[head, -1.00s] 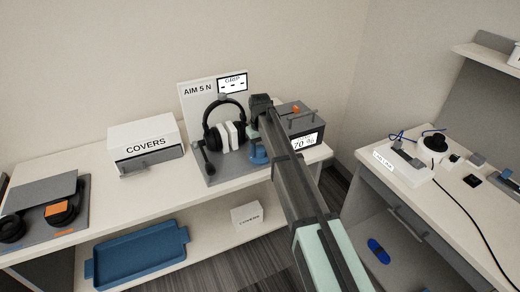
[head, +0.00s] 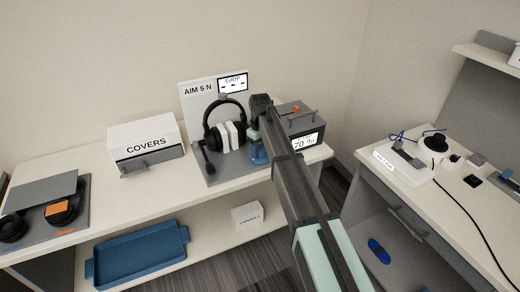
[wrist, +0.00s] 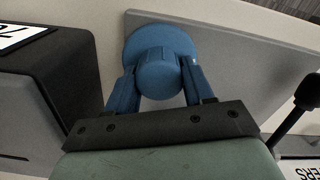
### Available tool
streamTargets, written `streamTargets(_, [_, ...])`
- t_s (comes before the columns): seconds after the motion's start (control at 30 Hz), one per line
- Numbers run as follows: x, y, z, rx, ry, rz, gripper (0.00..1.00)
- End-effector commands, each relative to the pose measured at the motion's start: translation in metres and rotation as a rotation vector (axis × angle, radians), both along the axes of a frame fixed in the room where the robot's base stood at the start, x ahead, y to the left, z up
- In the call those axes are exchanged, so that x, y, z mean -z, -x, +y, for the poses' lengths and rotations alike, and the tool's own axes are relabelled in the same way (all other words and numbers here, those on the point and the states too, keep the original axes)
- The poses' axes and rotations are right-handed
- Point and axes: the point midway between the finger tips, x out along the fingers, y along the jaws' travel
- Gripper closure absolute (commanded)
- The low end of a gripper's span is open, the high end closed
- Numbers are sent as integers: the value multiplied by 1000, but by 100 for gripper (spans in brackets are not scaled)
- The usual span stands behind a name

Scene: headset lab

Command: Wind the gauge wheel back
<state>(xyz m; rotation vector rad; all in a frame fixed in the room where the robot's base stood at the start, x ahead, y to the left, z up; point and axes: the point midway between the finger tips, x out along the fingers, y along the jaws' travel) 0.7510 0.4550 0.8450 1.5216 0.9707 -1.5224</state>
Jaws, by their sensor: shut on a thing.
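The gauge wheel is a blue round knob (wrist: 158,68) at the front of the grey headset gauge stand (head: 212,174). In the wrist view my gripper (wrist: 158,80) has its two blue fingers on either side of the wheel's hub, shut on it. In the head view my arm covers most of the wheel, and only some blue (head: 258,155) shows beside the arm. Black headphones (head: 226,112) with white pads stand on the gauge. The small display above (head: 233,84) reads GRIP with dashes, and the panel beside it reads AIM 5 N.
A dark box with a display (head: 305,142) showing about 70 % stands close right of the gripper. A white COVERS box (head: 145,135) is at left on the bench. A blue tray (head: 140,258) lies on the lower shelf. Bench space between the COVERS box and stand is clear.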

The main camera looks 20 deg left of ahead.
Motion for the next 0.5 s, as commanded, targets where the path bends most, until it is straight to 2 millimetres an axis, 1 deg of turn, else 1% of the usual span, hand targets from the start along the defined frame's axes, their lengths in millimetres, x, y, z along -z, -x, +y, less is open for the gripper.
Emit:
streamTargets(0.17, [-1, -1, 1, 0, -3, -3, 78])
streamTargets(0.2, [-1, -1, 1, 0, -3, -3, 44])
streamTargets(0.4, [0, -1, 1, 1, -1, -2, 25])
streamTargets(0.5, [0, -1, 1, 1, -2, -1, 25])
